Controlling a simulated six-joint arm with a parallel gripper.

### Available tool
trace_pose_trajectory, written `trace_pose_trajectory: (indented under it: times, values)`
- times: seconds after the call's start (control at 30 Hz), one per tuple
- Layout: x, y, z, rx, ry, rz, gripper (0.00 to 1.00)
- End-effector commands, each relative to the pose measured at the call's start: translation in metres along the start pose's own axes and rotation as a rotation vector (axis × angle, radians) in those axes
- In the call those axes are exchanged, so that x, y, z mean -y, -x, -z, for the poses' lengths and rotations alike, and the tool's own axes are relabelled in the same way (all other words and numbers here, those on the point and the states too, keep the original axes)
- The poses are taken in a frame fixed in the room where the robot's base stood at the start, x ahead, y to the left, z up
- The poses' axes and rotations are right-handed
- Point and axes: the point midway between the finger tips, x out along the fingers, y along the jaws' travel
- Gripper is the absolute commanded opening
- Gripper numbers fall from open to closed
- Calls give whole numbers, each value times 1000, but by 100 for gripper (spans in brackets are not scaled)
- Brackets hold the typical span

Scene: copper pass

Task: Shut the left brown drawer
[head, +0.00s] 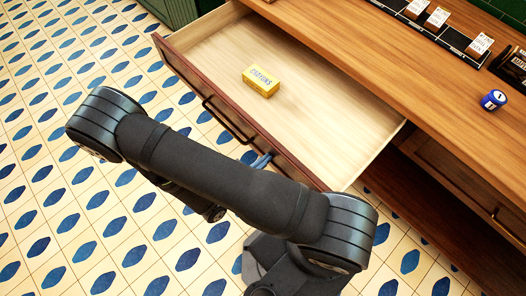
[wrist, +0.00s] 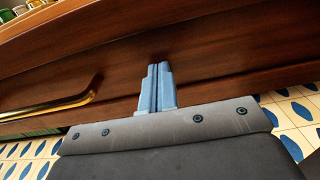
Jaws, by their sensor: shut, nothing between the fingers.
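The brown drawer (head: 290,165) at the left of the counter is pulled well out, showing its pale wooden inside. Its dark front panel faces my arm and carries a bar handle (head: 228,120); in the wrist view the handle (wrist: 60,104) looks brass and lies left of my fingers. My gripper (head: 263,160) is shut and empty, mostly hidden behind my arm in the head view. In the wrist view its blue-grey fingertips (wrist: 159,68) point at the drawer front (wrist: 215,55), right of the handle. I cannot tell whether they touch it.
A yellow box (head: 261,81) lies inside the drawer. The wooden counter (head: 350,45) carries a blue can (head: 493,100) and a dark rack with white-labelled items (head: 437,19). Another drawer (head: 450,175) on the right sits under the counter. Patterned tiled floor (head: 60,200) lies open at left.

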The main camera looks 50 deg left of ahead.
Motion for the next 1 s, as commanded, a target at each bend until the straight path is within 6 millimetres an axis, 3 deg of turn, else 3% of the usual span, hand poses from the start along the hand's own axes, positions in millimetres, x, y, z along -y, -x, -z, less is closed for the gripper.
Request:
trace_pose_trajectory:
  times: [0.27, 1.0]
  values:
    - [2, -29, 0, 1, 3, 6, 0]
    - [3, -184, 0, 0, -1, 10, 0]
